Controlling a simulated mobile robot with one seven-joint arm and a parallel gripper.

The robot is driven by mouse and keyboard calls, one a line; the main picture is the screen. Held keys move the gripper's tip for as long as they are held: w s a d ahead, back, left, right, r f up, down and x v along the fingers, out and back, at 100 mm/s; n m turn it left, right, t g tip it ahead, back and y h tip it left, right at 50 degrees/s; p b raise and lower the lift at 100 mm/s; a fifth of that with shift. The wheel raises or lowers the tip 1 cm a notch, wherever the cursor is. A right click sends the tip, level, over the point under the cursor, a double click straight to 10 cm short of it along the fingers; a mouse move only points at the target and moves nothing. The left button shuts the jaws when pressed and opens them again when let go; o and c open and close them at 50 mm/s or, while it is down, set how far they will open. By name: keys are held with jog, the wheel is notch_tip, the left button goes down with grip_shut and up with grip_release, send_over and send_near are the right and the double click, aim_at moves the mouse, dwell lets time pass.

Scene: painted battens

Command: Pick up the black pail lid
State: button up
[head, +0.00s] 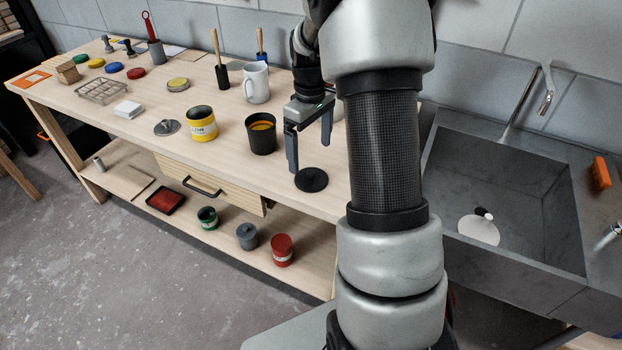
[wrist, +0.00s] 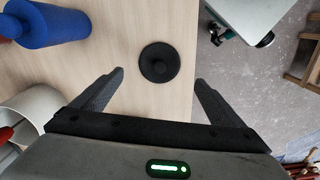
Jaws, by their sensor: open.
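The black pail lid (head: 311,180) is a flat round disc with a small raised knob. It lies on the wooden workbench near its front edge. In the wrist view the lid (wrist: 159,62) lies on the wood beyond the fingertips, roughly centred between them. My gripper (head: 309,143) is open and empty, pointing down above the bench, just behind and over the lid. Its two fingers also show in the wrist view (wrist: 159,78), spread apart on either side. The lid is fully in sight in both views.
A black pail (head: 262,135) with orange-yellow contents stands left of my gripper. A yellow tin (head: 202,124) and a white mug (head: 256,83) stand farther left and back. A stone sink (head: 505,200) is on the right. The bench's front edge is close to the lid.

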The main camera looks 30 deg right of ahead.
aim_at(311, 172)
notch_tip(311, 172, down, 8)
jog(key=shift+s+d+r, duration=0.1)
jog(key=shift+r, duration=0.05)
dwell(0.3)
jog(key=c, duration=1.1)
